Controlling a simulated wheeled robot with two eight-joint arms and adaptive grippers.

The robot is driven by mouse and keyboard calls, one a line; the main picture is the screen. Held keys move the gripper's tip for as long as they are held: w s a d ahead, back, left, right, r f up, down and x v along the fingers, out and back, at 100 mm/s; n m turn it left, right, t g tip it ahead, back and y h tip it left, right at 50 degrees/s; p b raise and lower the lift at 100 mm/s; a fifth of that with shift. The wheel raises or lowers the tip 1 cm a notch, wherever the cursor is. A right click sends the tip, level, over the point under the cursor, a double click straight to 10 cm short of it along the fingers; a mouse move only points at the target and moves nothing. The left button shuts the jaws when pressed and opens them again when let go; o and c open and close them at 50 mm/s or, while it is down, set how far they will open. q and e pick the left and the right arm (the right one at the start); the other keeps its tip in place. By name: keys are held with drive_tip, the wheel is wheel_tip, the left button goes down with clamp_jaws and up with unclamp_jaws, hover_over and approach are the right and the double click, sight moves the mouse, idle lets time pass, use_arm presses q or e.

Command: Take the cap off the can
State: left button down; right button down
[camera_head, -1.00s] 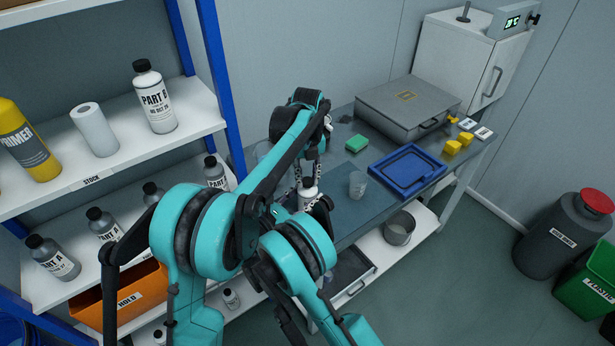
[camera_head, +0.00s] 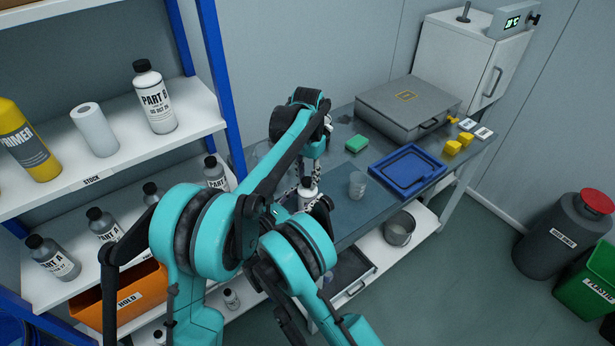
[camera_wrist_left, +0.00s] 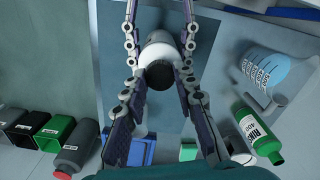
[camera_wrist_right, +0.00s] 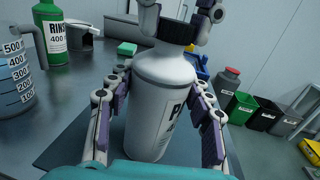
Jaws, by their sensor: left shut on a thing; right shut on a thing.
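The can is a white bottle with a dark label print; its body (camera_wrist_right: 158,100) fills the middle of the right wrist view, upright. Its black cap (camera_wrist_right: 178,30) is on top. My right gripper (camera_wrist_right: 158,90) is shut around the body, a finger on each side. My left gripper (camera_wrist_left: 160,85) comes from above and is shut on the cap (camera_wrist_left: 160,75), which shows between its fingers in the left wrist view. In the head view the can (camera_head: 307,195) is small and partly hidden by my arms. Whether the cap has lifted from the neck cannot be told.
A green rinse bottle (camera_wrist_right: 52,40) and a graduated beaker (camera_wrist_right: 16,75) stand on the bench beside the can. A clear cup (camera_head: 357,185), green sponge (camera_head: 357,144), blue tray (camera_head: 438,166) and grey case (camera_head: 385,112) are further right. A shelf upright (camera_head: 222,90) stands left.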

use_arm(q)
drive_tip(key=n, duration=2.7)
drive_tip(key=shift+r, duration=0.3)
drive_tip(key=shift+r, duration=0.85)
